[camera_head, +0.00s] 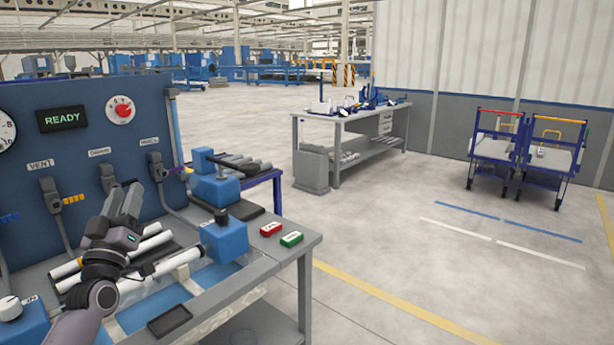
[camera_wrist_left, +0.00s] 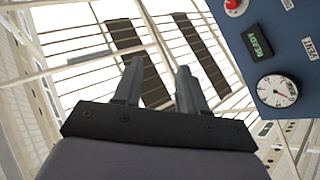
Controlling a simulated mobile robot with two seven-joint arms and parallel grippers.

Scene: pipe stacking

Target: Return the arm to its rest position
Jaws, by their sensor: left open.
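My left gripper (camera_head: 125,205) comes in from the left in the head view, raised in front of the blue panel (camera_head: 95,140) and over the bench with white pipes. Its two fingers point up, apart and with nothing between them. In the left wrist view the open fingers (camera_wrist_left: 158,85) show against the roof beams. White pipes (camera_head: 172,262) lie on the bench beside and behind my left arm, which hides part of them. My right gripper is in neither view.
A workbench (camera_head: 350,122) and carts (camera_head: 520,150) stand farther off, with open floor between.

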